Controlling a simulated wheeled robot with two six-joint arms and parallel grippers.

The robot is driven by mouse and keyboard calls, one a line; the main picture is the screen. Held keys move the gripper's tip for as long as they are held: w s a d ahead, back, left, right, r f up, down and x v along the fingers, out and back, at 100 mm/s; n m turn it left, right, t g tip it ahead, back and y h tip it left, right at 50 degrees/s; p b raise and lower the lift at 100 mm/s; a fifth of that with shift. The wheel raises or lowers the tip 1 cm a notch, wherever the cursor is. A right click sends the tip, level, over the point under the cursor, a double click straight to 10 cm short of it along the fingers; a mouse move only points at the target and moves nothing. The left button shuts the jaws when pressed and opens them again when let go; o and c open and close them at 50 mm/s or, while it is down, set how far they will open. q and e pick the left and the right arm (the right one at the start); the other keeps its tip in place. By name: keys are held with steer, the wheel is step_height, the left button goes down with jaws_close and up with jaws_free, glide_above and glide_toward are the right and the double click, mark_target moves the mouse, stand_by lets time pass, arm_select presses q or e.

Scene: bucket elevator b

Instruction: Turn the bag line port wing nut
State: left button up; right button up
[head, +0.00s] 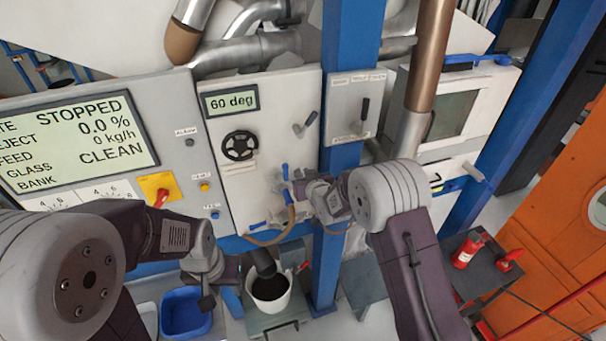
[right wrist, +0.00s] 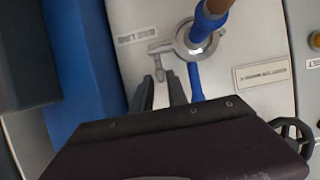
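The bag line port (right wrist: 186,44) is a round metal fitting beside the BAG LINE label in the right wrist view. Its silver wing nut (right wrist: 158,62) sticks out to the left, with a short piece hanging down. My right gripper (right wrist: 162,84) has two dark fingers apart, with their tips just below the wing nut. The hanging piece lines up with the gap; I cannot tell if they touch. In the head view my right gripper (head: 297,190) is at the panel and partly hides the port. My left gripper (head: 207,297) hangs low near a blue bin; its finger gap is unclear.
A blue-and-brown hose (right wrist: 208,22) joins the port. A blue post (head: 345,130) stands right of the panel. A black handwheel (head: 240,146) is above left. A white bucket (head: 270,305) and the blue bin (head: 186,325) are below.

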jaws_close()
steer(key=shift+a, duration=0.15)
